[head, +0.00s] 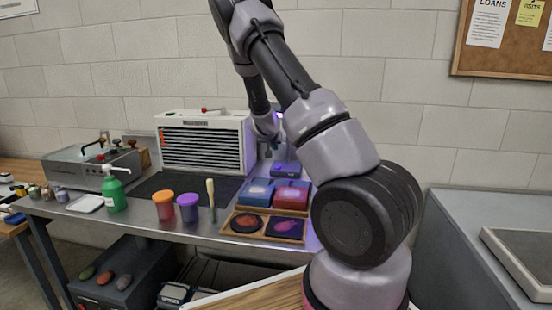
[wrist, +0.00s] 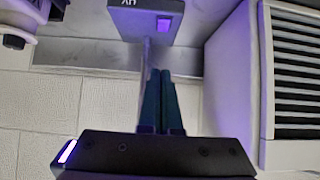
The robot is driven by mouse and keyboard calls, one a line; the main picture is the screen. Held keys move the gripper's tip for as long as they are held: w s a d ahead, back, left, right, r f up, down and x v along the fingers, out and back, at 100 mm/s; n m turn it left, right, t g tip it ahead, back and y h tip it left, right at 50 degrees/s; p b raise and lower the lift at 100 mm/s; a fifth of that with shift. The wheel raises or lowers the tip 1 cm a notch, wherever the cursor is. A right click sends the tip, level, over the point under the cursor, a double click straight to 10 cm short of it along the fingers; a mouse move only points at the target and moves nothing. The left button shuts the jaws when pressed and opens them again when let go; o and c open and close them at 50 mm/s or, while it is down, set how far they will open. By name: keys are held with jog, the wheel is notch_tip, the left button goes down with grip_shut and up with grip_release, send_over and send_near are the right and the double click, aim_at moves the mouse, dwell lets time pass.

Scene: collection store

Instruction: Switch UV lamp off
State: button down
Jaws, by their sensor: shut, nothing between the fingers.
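The UV lamp's grey base (wrist: 125,18) is at the top of the wrist view, with upside-down "UV" lettering. A violet, lit switch (wrist: 163,25) is on its face. A thin grey post (wrist: 145,62) runs down from the base, partly behind my fingers. My gripper (wrist: 160,72) is shut and empty; its dark fingertips point toward the base, with a visible gap below the switch in the picture. In the head view the lamp base (head: 285,169) shows violet on the bench right of the white slatted cabinet, and my arm hides much of the lamp.
The white slatted cabinet (head: 205,142) stands close beside my gripper and shows at right in the wrist view (wrist: 235,80). Blue and red boxes (head: 291,196) and a wooden tray (head: 233,222) lie in front of the lamp. Cups and a green bottle (head: 114,192) stand further left.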

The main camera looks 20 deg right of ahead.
send_over(279, 166)
jog(key=s, duration=0.2)
jog(key=f, duration=0.4)
jog(key=a+f, duration=0.1)
jog(key=f, duration=0.1)
jog(key=shift+w, duration=0.2)
notch_tip(279, 166, down, 2)
jog(key=shift+f, duration=0.25)
jog(key=shift+w+d+f, duration=0.1)
jog(key=shift+w+f, duration=0.05)
jog(key=shift+f, duration=0.55)
jog(key=shift+f, duration=0.1)
jog(key=shift+w+d+f, duration=0.1)
jog(key=shift+f, duration=0.1)
jog(key=shift+w, duration=0.1)
jog(key=shift+w+d+r, duration=0.25)
jog(key=shift+w+d, duration=0.15)
jog(key=shift+w, duration=0.2)
jog(key=shift+r, duration=0.1)
